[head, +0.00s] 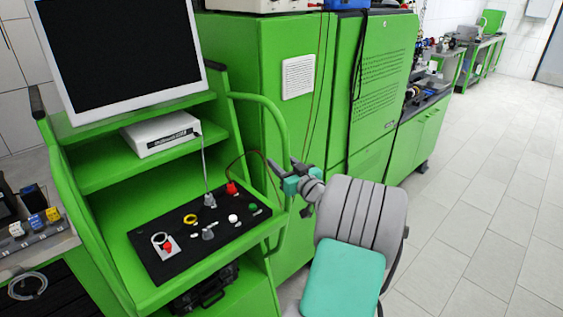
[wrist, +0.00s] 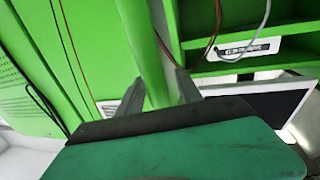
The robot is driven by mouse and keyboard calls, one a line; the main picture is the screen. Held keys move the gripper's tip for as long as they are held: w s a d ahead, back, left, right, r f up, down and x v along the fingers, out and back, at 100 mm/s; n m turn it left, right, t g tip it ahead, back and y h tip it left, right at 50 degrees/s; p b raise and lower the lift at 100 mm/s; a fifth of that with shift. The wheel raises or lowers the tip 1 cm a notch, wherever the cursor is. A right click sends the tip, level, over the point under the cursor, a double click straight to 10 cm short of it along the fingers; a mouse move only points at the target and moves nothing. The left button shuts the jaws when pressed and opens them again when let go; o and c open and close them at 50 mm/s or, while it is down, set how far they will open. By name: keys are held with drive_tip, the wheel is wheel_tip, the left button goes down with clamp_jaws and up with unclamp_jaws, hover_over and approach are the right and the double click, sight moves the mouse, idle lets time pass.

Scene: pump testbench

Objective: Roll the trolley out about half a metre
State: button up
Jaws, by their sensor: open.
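The green trolley (head: 100,172) stands at the left of the head view, with a monitor (head: 125,45) on top and a black control panel (head: 200,238) on its lower deck. A bent green tube handle (head: 272,118) runs down its right side. In the wrist view, a green tube (wrist: 150,55) passes between the two spread fingers of my gripper (wrist: 160,80). The fingers are not closed on it. I cannot tell how deep the tube sits between them.
A tall green cabinet (head: 262,95) stands close behind the trolley's right side. A bench with small parts (head: 22,232) is close on the left. Open tiled floor (head: 475,210) lies to the right. Cables hang near the cabinet.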

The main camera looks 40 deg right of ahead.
clamp_jaws()
idle(0.3)
idle(1.1)
